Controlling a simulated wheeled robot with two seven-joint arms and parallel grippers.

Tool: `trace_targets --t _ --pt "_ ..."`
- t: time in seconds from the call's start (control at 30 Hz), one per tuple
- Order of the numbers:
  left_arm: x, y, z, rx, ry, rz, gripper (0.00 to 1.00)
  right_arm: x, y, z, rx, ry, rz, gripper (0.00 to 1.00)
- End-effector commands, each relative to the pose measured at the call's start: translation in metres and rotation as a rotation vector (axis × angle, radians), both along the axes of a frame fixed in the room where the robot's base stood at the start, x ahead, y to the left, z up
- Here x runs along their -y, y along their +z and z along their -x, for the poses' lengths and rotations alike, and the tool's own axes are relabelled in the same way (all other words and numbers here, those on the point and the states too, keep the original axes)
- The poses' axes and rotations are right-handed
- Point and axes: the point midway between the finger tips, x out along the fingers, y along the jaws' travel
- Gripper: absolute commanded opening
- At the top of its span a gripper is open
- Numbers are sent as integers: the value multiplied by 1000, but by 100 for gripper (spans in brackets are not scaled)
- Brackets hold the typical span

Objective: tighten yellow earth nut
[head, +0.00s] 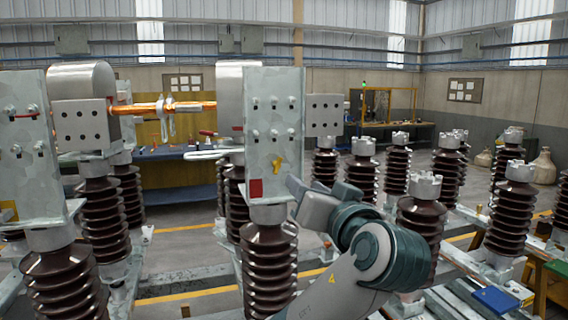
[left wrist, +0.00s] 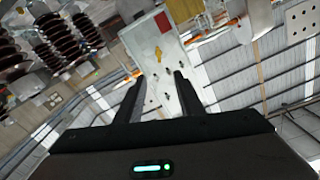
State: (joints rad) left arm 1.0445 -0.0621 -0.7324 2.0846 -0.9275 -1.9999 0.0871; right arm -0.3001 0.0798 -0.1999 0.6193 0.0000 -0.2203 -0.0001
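The yellow earth nut (head: 276,164) sits low on the face of a grey metal plate (head: 262,86) that stands on a brown ribbed insulator. It also shows in the left wrist view (left wrist: 158,54), beyond my fingertips. The gap between fingers and nut is hard to judge. My right gripper is not in view.
A red square (head: 255,189) is on the plate below the nut, and several dark bolts are above it. A similar plate (head: 22,140) stands at far left. Several brown insulators (head: 425,215) stand to the right. A copper bar (head: 140,108) runs behind.

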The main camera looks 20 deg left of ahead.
Motion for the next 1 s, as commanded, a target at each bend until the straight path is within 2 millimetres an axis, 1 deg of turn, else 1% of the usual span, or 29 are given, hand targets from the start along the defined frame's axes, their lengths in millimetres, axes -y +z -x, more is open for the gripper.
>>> trace_targets --t 0.27,0.47,1.0 --pt "-2 0 -3 0 0 -2 35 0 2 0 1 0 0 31" --pt "-9 2 -13 0 1 -4 35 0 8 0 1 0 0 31" --pt "-45 4 -66 1 2 -8 35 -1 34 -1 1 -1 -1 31"
